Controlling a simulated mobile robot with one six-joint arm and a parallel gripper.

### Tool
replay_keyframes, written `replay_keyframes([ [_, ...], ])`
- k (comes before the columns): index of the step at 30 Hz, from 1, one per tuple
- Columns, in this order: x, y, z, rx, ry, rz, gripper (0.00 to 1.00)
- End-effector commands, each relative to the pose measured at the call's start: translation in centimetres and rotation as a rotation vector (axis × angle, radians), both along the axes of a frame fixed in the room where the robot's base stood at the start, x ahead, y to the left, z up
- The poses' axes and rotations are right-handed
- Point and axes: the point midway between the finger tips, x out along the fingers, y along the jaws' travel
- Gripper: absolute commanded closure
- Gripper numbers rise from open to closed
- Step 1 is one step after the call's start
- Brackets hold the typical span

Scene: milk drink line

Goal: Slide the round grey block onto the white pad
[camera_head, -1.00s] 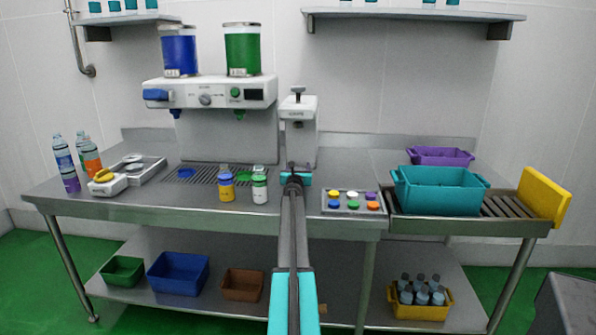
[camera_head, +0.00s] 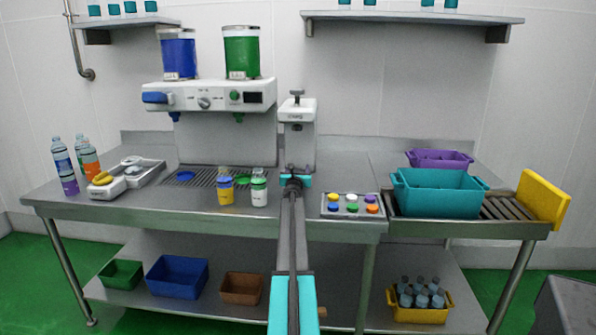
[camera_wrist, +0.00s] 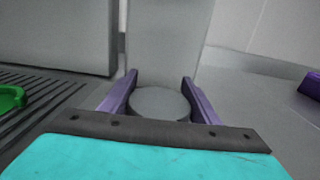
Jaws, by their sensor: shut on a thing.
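The round grey block (camera_wrist: 158,103) shows in the wrist view, between the two purple fingers of my gripper (camera_wrist: 159,97). The fingers are shut on its sides, and its flat top is visible. In the head view, my gripper (camera_head: 295,182) is low at the foot of the white press-like machine (camera_head: 298,137), on the steel table. There my own arm hides the block. I cannot make out the white pad in either view; my gripper or the block may cover it.
A tray of coloured caps (camera_head: 350,205) lies close on the right. The machine's column rises just beyond the block.

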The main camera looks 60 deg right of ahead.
Motion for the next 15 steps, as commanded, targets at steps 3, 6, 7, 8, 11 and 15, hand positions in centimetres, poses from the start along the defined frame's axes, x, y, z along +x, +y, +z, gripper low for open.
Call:
replay_keyframes([
  [3,0.0,0.01,0.0,-0.001,0.0,0.0,0.72],
  [6,0.0,0.0,-0.05,-0.001,0.0,0.0,0.72],
  [7,0.0,0.0,-0.05,-0.001,0.0,0.0,0.72],
  [8,0.0,0.0,-0.04,-0.001,0.001,0.0,0.72],
  [11,0.0,0.0,-0.02,-0.001,0.0,0.0,0.72],
  [15,0.0,0.01,-0.03,-0.001,0.0,0.0,0.34],
])
